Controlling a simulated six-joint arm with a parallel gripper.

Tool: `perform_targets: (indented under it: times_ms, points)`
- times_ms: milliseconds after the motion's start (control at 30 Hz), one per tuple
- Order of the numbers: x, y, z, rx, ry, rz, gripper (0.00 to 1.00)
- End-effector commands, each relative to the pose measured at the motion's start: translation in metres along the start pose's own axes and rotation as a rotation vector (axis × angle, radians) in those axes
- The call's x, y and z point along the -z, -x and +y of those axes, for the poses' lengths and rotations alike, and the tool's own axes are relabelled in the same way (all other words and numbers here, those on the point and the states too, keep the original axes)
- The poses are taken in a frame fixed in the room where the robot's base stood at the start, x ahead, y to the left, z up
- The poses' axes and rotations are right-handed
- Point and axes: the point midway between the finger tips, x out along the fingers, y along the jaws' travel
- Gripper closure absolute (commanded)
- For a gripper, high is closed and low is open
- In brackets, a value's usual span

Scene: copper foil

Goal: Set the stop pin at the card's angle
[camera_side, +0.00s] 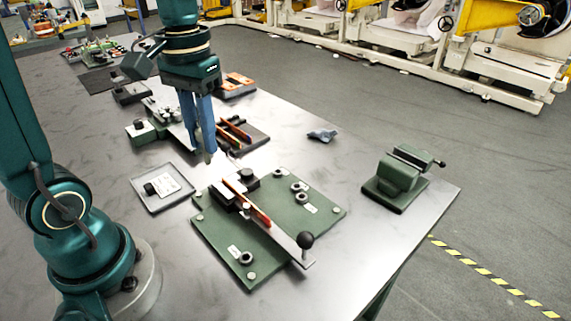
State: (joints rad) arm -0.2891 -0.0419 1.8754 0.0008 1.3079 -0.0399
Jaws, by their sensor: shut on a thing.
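My gripper (207,152) points down above the table, just behind the green plate's upper left corner. Its blue fingers are shut on a small grey piece that looks like the stop pin (208,159), mostly hidden by the fingers. The green plate (222,228) carries a long flat arm with a black ball knob (307,240) and an orange-red strip (246,203) along it. Round metal bushings (301,197) stand on the plate, with small white labels beside some. A white card (172,184) lies in a shallow grey tray (153,207); its print is too small to read.
A green vise (395,178) stands at the right. A dark tray with orange-handled tools (238,130) lies close behind my gripper. A green-and-metal fixture (148,131) stands left of it.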

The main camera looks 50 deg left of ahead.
Motion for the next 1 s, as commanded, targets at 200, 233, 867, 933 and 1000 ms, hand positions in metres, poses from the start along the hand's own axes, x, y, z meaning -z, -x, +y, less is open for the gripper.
perform_targets:
  times_ms: [200, 233, 867, 933, 1000]
  points:
    - [0.044, 0.011, 0.021, 0.000, 0.027, -0.003, 1.00]
    - [0.050, 0.011, 0.025, 0.001, 0.027, -0.003, 1.00]
    - [0.109, -0.039, 0.122, 0.003, -0.091, -0.005, 1.00]
    - [0.108, -0.042, 0.123, 0.002, -0.096, -0.002, 1.00]
    - [0.107, -0.045, 0.125, 0.002, -0.101, -0.001, 1.00]
